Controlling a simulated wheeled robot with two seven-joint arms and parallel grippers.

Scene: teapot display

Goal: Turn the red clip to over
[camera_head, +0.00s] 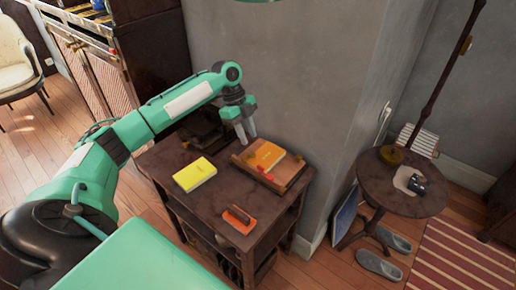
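A wooden book stand (289,178) lies on the small dark table, with an orange book (266,155) on it. A small red piece (268,177), likely the red clip, sits at the stand's front edge below the book; it is too small to tell how it is turned. My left gripper (247,137) hangs above and behind the left end of the stand, fingers pointing down. Its two fingertips are apart with nothing between them. It appears clear of the red piece. My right gripper is not in view.
A yellow book (195,174) lies on the table's left part. An orange-red object with a dark top (239,219) lies near the front corner. A dark object (204,127) stands at the back under my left arm. A grey wall (300,75) rises close behind.

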